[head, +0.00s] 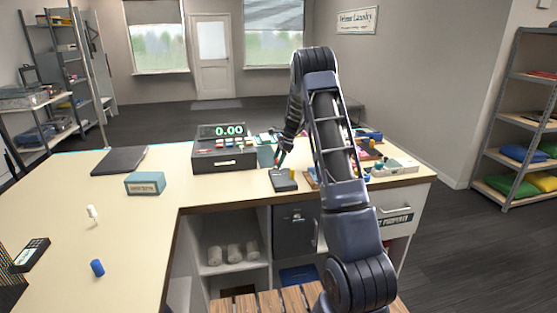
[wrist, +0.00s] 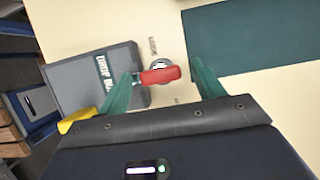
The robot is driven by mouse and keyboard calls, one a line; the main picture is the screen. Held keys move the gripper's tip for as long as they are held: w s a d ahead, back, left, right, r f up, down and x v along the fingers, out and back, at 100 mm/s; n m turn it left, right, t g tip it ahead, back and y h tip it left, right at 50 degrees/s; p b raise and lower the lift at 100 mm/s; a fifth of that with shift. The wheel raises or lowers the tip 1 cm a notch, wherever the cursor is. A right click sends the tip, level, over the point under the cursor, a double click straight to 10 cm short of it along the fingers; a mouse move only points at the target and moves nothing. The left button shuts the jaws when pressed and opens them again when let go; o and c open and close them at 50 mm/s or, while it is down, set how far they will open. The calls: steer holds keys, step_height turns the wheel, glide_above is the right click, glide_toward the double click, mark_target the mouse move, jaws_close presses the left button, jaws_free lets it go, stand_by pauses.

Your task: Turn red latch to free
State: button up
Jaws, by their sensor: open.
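The red latch (wrist: 162,76) shows in the wrist view as a short red bar beside a round metal pivot, on a cream surface. It lies roughly crosswise between the two green fingers of my gripper (wrist: 163,78). The left fingertip is close to the latch's left end; I cannot tell whether they touch. A gap shows on the right side. The jaws are open. Small lettering stands above and below the latch, too small to read. In the head view my gripper (head: 281,156) is over the far counter, and I cannot make out the latch there.
A grey box (wrist: 88,82) with "DROP BOX" lettering lies left of the latch, and a dark teal mat (wrist: 255,40) lies right. In the head view a cash register (head: 224,158) stands left of my gripper.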

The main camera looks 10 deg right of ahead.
steer(key=shift+c, duration=0.2)
steer(key=c, duration=0.9)
steer(key=shift+c, duration=0.2)
steer(key=shift+n, duration=0.3)
steer(key=n+g, duration=0.1)
steer(key=n, duration=0.2)
steer(key=shift+w+n+g, duration=0.15)
steer(key=shift+n+g, duration=0.15)
steer(key=n, duration=0.2)
steer(key=n+g+h, duration=0.1)
steer(key=n, duration=0.1)
steer(key=shift+w+a+n+g, duration=0.1)
steer(key=shift+n+g, duration=0.2)
steer(key=n, duration=0.2)
steer(key=n+h, duration=0.1)
steer(key=n, duration=0.1)
steer(key=shift+a+n+g+h, duration=0.1)
steer(key=shift+n+g+h, duration=0.2)
steer(key=shift+g, duration=0.1)
steer(key=shift+w+a+n+h, duration=0.1)
steer(key=shift+n+h, duration=0.7)
steer(key=shift+n, duration=1.3)
